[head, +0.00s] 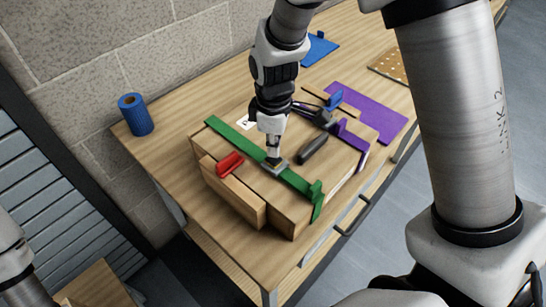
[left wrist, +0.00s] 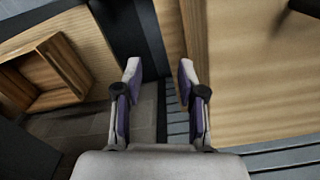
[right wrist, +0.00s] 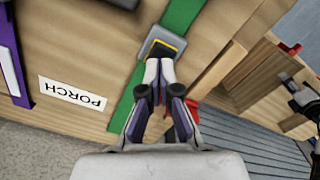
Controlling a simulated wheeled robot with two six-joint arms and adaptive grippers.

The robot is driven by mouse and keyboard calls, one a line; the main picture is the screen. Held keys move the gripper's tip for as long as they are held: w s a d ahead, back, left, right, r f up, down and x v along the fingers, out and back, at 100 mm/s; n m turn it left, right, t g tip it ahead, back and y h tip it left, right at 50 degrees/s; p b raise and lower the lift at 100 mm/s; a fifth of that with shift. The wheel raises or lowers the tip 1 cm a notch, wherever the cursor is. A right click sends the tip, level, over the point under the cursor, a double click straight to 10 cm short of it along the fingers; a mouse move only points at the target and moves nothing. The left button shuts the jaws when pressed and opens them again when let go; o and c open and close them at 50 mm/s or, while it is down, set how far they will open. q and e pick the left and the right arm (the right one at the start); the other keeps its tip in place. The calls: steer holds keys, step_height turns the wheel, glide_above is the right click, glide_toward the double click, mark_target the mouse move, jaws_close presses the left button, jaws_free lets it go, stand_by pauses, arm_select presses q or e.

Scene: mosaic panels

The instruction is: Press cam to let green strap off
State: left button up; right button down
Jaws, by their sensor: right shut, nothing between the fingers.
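The green strap (head: 235,138) runs across the top of a wooden box (head: 285,217) and bends down over its near edge. The cam buckle (head: 281,168), grey with a dark, yellow-edged pad, sits on the strap; it also shows in the right wrist view (right wrist: 150,47). My right gripper (head: 273,160) is shut and empty, pointing down with its tips at the buckle's pad (right wrist: 160,64). I cannot tell whether the pad is pressed down. My left gripper (left wrist: 160,72) is open and empty, away from the box, above the floor beside the table.
A red clamp (head: 230,164) lies beside the strap. A black-handled tool (head: 313,149) and a purple strap (head: 352,137) are right of the buckle. A PORCH label (right wrist: 72,94) is on the box. A blue roll (head: 135,114) and purple mat (head: 370,108) lie on the table.

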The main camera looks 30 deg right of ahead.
mark_target(274, 159)
steer(key=shift+f+b, duration=0.6)
steer(key=shift+f, duration=0.55)
stand_by(0.4)
step_height(274, 159, up, 8)
steer(key=p, duration=0.7)
steer(key=shift+r+p, duration=0.1)
steer(key=shift+p, duration=0.3)
steer(key=shift+s, duration=0.1)
